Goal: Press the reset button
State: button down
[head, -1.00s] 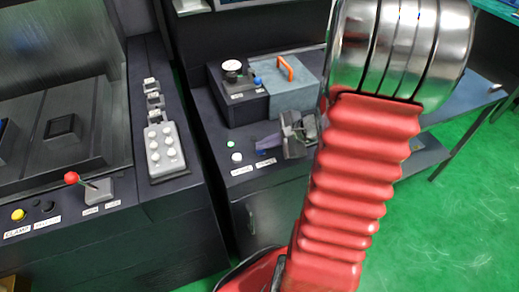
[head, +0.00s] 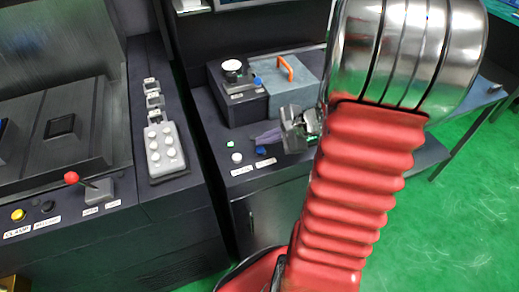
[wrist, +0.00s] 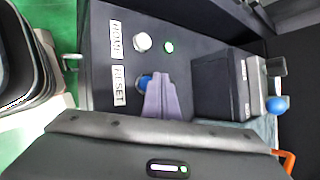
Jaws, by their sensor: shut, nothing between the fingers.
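The blue button (head: 261,150) sits on the dark front panel in the head view. In the wrist view the same button (wrist: 144,83) stands beside the RESET label (wrist: 119,86), partly hidden by my fingers. My gripper (head: 254,141) is shut and empty, its purplish fingers just above and behind the button in the head view. In the wrist view the gripper tips (wrist: 160,76) overlap the button's right edge. I cannot tell whether they touch it.
A white button (wrist: 142,42) and a lit green one (wrist: 168,47) are close by. A dark box (head: 239,100) and a grey box with an orange handle (head: 285,68) stand behind. The left machine has a red-knobbed lever (head: 72,178).

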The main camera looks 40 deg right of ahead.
aim_at(264, 151)
jog(key=shift+r, duration=2.4)
jog(key=s+n, duration=0.1)
jog(key=s+a+f+n+g, duration=0.1)
jog(key=s, duration=0.1)
jog(key=s+a+f+n+g, duration=0.1)
jog(key=shift+s+f, duration=0.1)
jog(key=shift+s, duration=0.2)
jog(key=s+a+r+n+h, duration=0.2)
jog(key=a+r+n, duration=0.4)
jog(key=a+n, duration=0.3)
jog(key=s+a+r+n+h, duration=0.2)
jog(key=s+a+r+n, duration=0.3)
jog(key=a+r+n, duration=0.2)
jog(key=shift+s+a+r+n+g, duration=0.2)
jog(key=shift+s+a+n+g, duration=0.1)
jog(key=shift+a+n, duration=1.3)
jog(key=shift+a+m, duration=0.3)
